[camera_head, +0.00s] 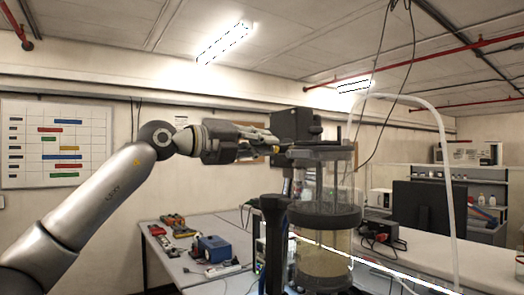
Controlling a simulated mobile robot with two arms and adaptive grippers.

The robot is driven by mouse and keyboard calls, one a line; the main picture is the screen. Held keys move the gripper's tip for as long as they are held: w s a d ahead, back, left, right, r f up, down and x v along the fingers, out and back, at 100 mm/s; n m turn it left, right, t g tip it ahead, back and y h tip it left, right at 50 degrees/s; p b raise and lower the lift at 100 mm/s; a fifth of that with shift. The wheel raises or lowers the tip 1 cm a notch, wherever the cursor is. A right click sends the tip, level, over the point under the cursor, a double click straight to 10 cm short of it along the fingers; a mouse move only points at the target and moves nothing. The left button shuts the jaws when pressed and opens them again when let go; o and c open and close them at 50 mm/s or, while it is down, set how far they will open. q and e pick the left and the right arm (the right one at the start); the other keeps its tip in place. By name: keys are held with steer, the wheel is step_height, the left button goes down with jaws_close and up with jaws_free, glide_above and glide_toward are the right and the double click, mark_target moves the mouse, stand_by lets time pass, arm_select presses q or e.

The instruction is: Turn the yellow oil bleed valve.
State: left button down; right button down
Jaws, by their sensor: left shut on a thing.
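The sealed cylinder (325,180) is a clear upright vessel with dark bands, right of the middle, with pale yellowish content in its lower part. The yellow oil bleed valve (276,149) shows as a small yellow spot at the left of the cylinder's top. My left arm comes in from the lower left, and its gripper (268,143) reaches level to the valve. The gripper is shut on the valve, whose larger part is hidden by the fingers. My right gripper is not in view.
A dark box (296,123) stands just above and beside my left gripper. A pale hose (447,170) arches over the cylinder's right side. Behind, a bench (190,268) bears a blue device (213,248) and tools. A dark monitor (420,207) stands at right.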

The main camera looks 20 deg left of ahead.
arm_select(q)
steer(key=shift+s+d+r+m, duration=0.2)
steer(key=shift+d+m, duration=0.1)
steer(key=shift+m, duration=1.65)
steer(key=shift+s+d+r+m, duration=0.1)
steer(key=shift+s+d+m, duration=0.2)
steer(key=shift+m, duration=1.7)
steer(key=shift+s+d+r+m, duration=0.15)
steer(key=shift+d+m, duration=0.2)
steer(key=shift+m, duration=1.6)
steer(key=c, duration=1.8)
jaws_free()
steer(key=o, duration=0.3)
steer(key=shift+s+a+r, duration=0.15)
steer(key=shift+o, duration=0.2)
steer(key=shift+s, duration=0.1)
